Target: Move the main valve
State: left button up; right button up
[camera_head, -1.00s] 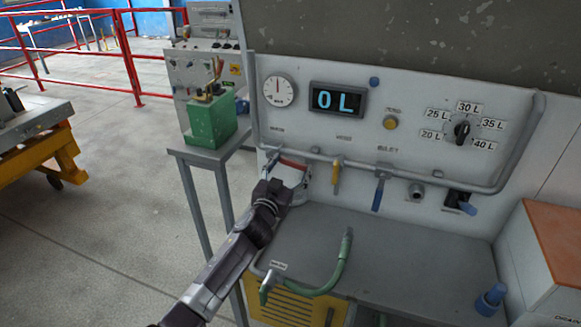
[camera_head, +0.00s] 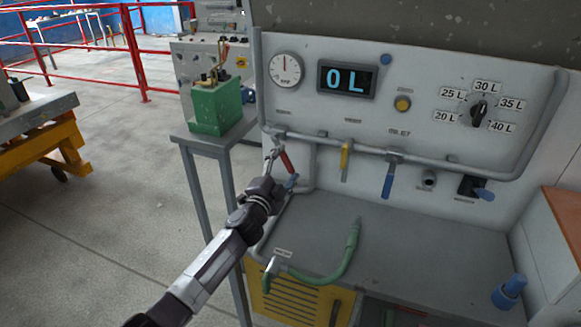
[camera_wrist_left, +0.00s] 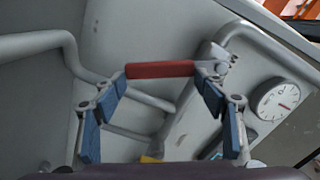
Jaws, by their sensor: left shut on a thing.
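The main valve seems to be the red-handled lever (camera_head: 287,162) on the pipe under the gauge, at the left end of the panel. Its handle slants steeply down to the right in the head view. My left gripper (camera_head: 282,169) is at this handle, one finger on each side. In the left wrist view the red handle (camera_wrist_left: 160,70) spans between the blue-padded fingertips of my left gripper (camera_wrist_left: 160,80), which is shut on it. The valve's metal joint shows beside the right finger. My right gripper is not in view.
A yellow lever (camera_head: 345,160) and a blue lever (camera_head: 388,180) hang to the right on the same pipe. A green hose (camera_head: 345,262) lies on the grey counter (camera_head: 400,235) below. A green box (camera_head: 216,107) stands on a narrow stand at left.

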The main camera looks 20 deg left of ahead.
pick_arm(q)
jog(key=a+m, duration=0.2)
jog(key=shift+w+f+m+b, duration=0.1)
jog(key=shift+m+b, duration=0.2)
jog(key=shift+b, duration=0.1)
jog(key=shift+a+f+m+b, duration=0.15)
jog(key=shift+a+m+b, duration=0.2)
jog(key=shift+a+m, duration=0.8)
jog(key=shift+d+m, duration=0.2)
jog(key=shift+m, duration=0.15)
jog(key=o, duration=1.7)
jog(key=shift+w+d+f, duration=0.1)
jog(key=shift+w+f, duration=0.15)
jog(key=shift+f, duration=0.1)
jog(key=s, duration=1.2)
jog(key=shift+a, duration=0.2)
jog(key=shift+s, duration=0.1)
